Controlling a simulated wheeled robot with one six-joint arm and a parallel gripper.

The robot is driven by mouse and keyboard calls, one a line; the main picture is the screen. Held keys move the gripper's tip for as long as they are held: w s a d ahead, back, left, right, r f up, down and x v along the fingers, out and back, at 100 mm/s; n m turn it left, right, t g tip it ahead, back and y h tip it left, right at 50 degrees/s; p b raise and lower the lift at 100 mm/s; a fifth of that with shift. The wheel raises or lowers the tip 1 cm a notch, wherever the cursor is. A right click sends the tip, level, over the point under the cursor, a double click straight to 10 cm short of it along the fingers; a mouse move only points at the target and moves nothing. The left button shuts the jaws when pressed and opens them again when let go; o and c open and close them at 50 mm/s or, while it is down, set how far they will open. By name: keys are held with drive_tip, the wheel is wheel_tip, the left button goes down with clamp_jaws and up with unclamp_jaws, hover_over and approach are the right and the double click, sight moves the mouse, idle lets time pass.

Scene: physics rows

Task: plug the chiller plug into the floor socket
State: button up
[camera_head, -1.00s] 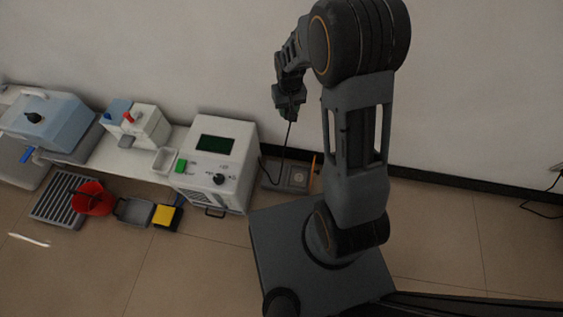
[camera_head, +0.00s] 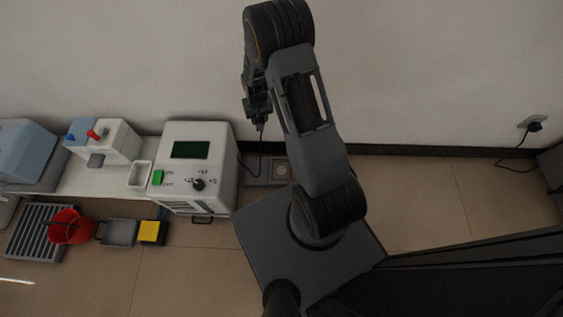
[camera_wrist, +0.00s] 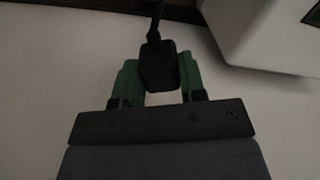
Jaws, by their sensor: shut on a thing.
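My gripper (camera_wrist: 158,82) is shut on the black chiller plug (camera_wrist: 158,66), held between green fingers in the wrist view. In the head view my gripper (camera_head: 259,122) is beside the wall, above the floor socket. A dark cord runs from the plug down toward the white chiller (camera_head: 196,165), which has a dark screen, a green button and a black knob. The floor socket (camera_head: 281,171) is a grey plate with a paler round centre on the floor, right of the chiller. The plug is apart from it.
A white device with red and blue knobs (camera_head: 104,140), a red bucket (camera_head: 70,227), a grey grate (camera_head: 38,232), a grey tray (camera_head: 118,232) and a yellow block (camera_head: 151,231) stand left. A wall outlet with a black plug (camera_head: 533,125) is at right. Floor between is partly clear.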

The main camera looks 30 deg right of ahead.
drive_tip(key=s+d+f+m+b, duration=0.1)
drive_tip(key=s+d+f+m, duration=0.15)
drive_tip(key=f, duration=1.25)
drive_tip(key=m+b, duration=0.1)
drive_tip(key=m, duration=0.1)
hover_over(282, 171)
wheel_tip(282, 171, down, 12)
drive_tip(key=shift+w+f, duration=0.2)
drive_tip(key=shift+w, duration=0.05)
drive_tip(key=shift+f+n+b, duration=0.15)
drive_tip(key=shift+n+b, duration=0.1)
drive_tip(key=shift+b, duration=0.05)
wheel_tip(282, 171, down, 6)
drive_tip(key=b, duration=0.5)
drive_tip(key=shift+r, duration=0.25)
drive_tip(key=shift+s+b, duration=0.1)
drive_tip(key=shift+b, duration=0.55)
drive_tip(key=shift+f+b, duration=0.6)
idle(0.4)
drive_tip(key=o, duration=1)
drive_tip(key=shift+c, duration=0.2)
